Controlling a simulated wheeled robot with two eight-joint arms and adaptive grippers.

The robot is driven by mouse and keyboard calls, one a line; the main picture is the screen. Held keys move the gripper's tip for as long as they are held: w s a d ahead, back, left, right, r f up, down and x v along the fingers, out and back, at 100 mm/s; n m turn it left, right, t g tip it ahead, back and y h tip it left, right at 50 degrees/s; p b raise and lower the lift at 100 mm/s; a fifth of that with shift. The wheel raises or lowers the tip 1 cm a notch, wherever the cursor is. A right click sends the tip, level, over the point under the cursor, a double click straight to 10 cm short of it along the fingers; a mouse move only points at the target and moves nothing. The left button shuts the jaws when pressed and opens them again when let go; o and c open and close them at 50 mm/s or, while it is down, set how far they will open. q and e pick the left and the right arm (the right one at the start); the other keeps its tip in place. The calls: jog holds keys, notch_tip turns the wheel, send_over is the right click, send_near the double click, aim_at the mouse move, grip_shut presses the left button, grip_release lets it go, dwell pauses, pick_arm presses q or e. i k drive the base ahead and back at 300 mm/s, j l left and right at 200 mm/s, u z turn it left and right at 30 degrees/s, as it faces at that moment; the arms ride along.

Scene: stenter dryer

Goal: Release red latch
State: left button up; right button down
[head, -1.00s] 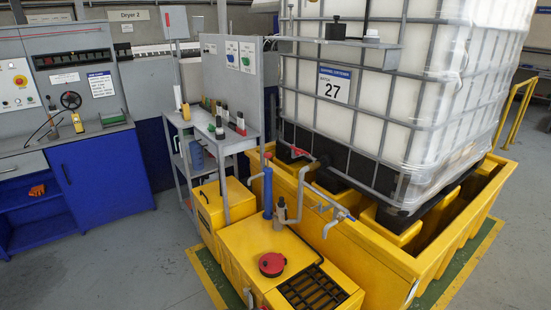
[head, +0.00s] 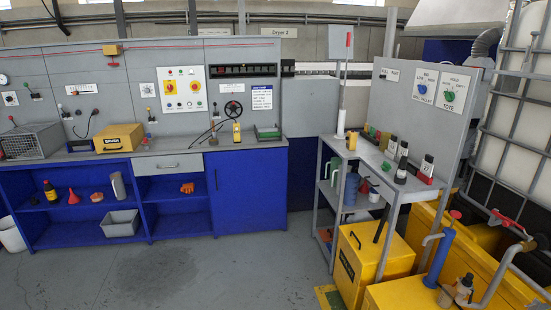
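I cannot tell for sure which thing is the red latch. Red parts in view are a round red button on the white control panel (head: 184,89), a red cord (head: 60,43) running along the top of the grey wall panel to a small yellow box (head: 112,50), and a red-topped upright stick (head: 348,48) by the shelf stand. At the right a red valve handle (head: 508,221) sits on the pipework by the tank. Neither of my grippers is in view.
A blue workbench (head: 248,190) holds a wire cage (head: 35,140) and a yellow case (head: 119,138). A grey shelf stand (head: 395,175) with bottles stands right of it. Yellow containers (head: 365,258) block the lower right. The floor (head: 215,270) before the bench is clear.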

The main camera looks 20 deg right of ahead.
aim_at(506, 222)
jog(key=i+z, duration=0.25)
jog(key=i, duration=0.35)
jog(key=i+z, duration=0.3)
jog(key=i, duration=0.25)
jog(key=i+j+z, duration=0.25)
jog(key=i, duration=0.3)
jog(key=i+l+z, duration=0.2)
jog(key=z, duration=0.25)
jog(key=i+z, duration=0.7)
jog(key=z, duration=0.25)
jog(key=i+j+z, duration=0.15)
jog(key=i+z, duration=0.5)
jog(key=k, duration=0.1)
